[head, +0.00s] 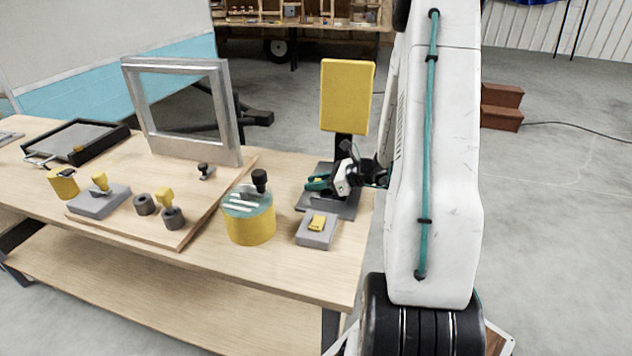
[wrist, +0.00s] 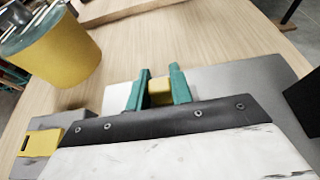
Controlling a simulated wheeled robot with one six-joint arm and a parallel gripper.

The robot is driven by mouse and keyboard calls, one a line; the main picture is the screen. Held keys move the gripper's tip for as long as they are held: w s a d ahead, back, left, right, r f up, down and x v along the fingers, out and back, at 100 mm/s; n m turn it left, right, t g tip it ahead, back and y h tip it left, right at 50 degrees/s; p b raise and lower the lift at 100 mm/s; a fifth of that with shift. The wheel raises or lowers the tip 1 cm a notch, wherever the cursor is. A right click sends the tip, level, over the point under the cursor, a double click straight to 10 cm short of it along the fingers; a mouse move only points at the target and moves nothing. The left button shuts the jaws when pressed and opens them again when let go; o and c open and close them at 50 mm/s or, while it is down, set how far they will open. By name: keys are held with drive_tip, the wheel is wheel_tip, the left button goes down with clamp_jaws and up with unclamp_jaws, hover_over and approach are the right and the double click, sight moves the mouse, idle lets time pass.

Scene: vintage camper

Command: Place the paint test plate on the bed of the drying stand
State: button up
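The drying stand appears to be the upright yellow panel (head: 347,97) on a black post with a flat dark grey bed (head: 345,209) at the bench's right end. The grey bed also shows in the wrist view (wrist: 245,80). My gripper (head: 318,183) is low over the bed's left part. In the wrist view, its teal fingers (wrist: 160,88) press on both sides of a small yellow grip (wrist: 160,92). This grip may belong to the paint test plate; the plate's body is mostly hidden behind my gripper, and I cannot tell whether it touches the bed.
A grey block with a yellow piece (head: 317,224) sits just in front of the bed. A yellow tub (head: 249,226) stands to its left. A board (head: 190,225) carries a grey frame (head: 180,68) and several small tools. A black tray (head: 78,138) lies at far left.

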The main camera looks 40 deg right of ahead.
drive_tip(key=o, duration=0.3)
drive_tip(key=shift+o, duration=0.2)
